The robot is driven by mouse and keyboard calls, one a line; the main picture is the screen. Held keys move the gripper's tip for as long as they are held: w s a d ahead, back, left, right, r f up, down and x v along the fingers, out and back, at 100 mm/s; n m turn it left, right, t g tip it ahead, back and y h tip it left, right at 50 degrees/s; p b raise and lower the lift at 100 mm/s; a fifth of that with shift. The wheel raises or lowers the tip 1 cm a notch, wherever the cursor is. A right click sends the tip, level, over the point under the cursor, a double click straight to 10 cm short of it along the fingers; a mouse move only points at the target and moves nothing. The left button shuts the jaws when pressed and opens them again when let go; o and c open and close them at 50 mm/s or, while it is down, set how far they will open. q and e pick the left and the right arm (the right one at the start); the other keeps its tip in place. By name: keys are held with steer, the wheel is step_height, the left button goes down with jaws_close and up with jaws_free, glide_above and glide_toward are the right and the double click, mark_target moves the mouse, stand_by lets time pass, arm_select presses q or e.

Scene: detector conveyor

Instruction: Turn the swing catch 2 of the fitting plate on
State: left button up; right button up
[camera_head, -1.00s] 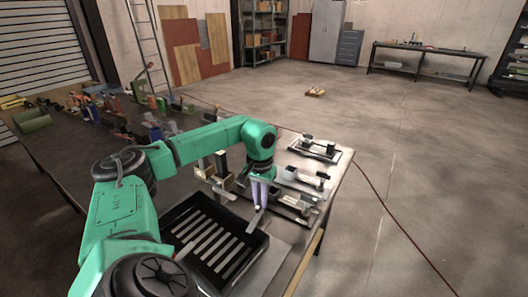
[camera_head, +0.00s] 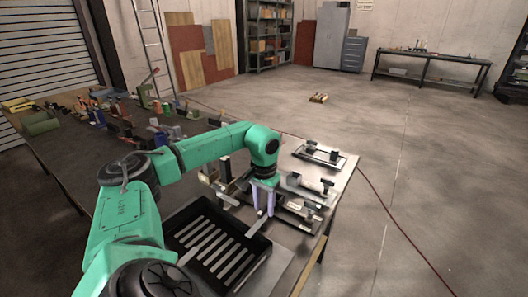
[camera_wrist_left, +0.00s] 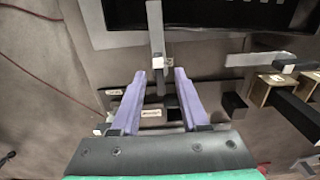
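My left gripper (camera_head: 264,211) points down over the near fitting plate (camera_head: 296,219), beside the black tray. Its two purple fingers stand apart and also show in the left wrist view (camera_wrist_left: 167,72). A long grey bar (camera_wrist_left: 157,32) runs between the fingertips in that view, with clear gaps at its sides, and reaches over the tray edge. It looks like a swing catch arm; it also shows by the fingertips in the head view (camera_head: 256,228). Labels (camera_wrist_left: 152,113) sit on the plate between the fingers. I cannot read the catch number. My right gripper is not in view.
A slotted black tray (camera_head: 262,251) lies left of the fingers. More dark fixtures stand at the table's right end, one at the back (camera_head: 318,154). Wooden-sided blocks (camera_wrist_left: 262,90) stand close beside the gripper. Tools crowd the table's far left.

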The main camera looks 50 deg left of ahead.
arm_select(q)
step_height(320, 180, up, 10)
step_height(320, 180, up, 5)
steer(key=p, duration=0.2)
glide_above(264, 208)
steer(key=shift+s+d+f, duration=0.1)
steer(key=shift+s+f, duration=0.05)
steer(key=shift+f, duration=0.1)
stand_by(0.4)
